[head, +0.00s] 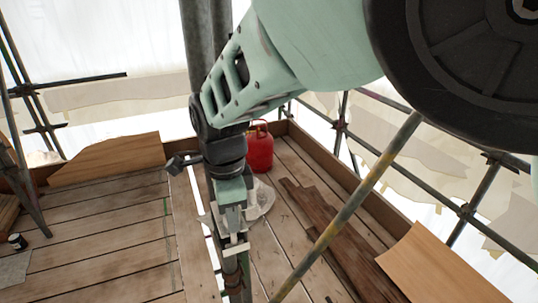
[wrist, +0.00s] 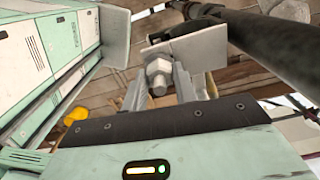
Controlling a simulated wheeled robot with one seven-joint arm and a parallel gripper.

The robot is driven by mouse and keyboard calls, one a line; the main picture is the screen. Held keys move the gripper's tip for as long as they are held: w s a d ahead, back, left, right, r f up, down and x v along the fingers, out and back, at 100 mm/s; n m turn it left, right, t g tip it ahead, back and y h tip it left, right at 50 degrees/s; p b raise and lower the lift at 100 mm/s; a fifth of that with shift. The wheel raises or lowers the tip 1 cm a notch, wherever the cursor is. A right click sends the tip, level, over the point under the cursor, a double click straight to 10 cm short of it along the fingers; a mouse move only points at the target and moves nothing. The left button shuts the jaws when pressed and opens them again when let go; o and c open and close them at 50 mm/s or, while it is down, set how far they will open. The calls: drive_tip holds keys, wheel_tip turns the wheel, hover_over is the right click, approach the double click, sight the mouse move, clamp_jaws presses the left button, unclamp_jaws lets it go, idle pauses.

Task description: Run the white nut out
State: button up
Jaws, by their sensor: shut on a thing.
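My gripper (head: 236,238) is at the lower middle of the head view, pointing down beside a dark upright pole. In the wrist view a pale grey-white hex nut (wrist: 158,74) with a rounded end sits between the fingers of my gripper (wrist: 160,88), which look shut on it. Flat pale plates show just beyond the nut on both sides; I cannot tell what they belong to. In the head view the nut is too small to make out, and its threads are hidden in both views.
A red canister (head: 260,151) stands on the planks behind my gripper. Dark boards (head: 335,240) lie to its right. A slanting scaffold pole (head: 345,212) crosses the right side, and a dark tube (wrist: 270,45) passes close by in the wrist view. The left planks (head: 110,230) are mostly clear.

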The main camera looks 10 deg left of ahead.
drive_tip(key=n, duration=0.5)
drive_tip(key=shift+n, duration=0.4)
drive_tip(key=n, duration=0.6)
drive_tip(key=shift+b, duration=0.4)
drive_tip(key=n, duration=0.6)
drive_tip(key=shift+w+n, duration=0.1)
drive_tip(key=shift+n, duration=0.2)
drive_tip(key=n, duration=1.2)
drive_tip(key=shift+n, duration=0.4)
drive_tip(key=n+p, duration=0.1)
drive_tip(key=n, duration=0.4)
drive_tip(key=shift+r, duration=0.1)
drive_tip(key=n+p, duration=0.2)
drive_tip(key=n, duration=0.4)
drive_tip(key=shift+n, duration=0.4)
drive_tip(key=n+p, duration=0.1)
drive_tip(key=n, duration=0.4)
drive_tip(key=shift+n+p, duration=0.3)
drive_tip(key=shift+p, duration=0.05)
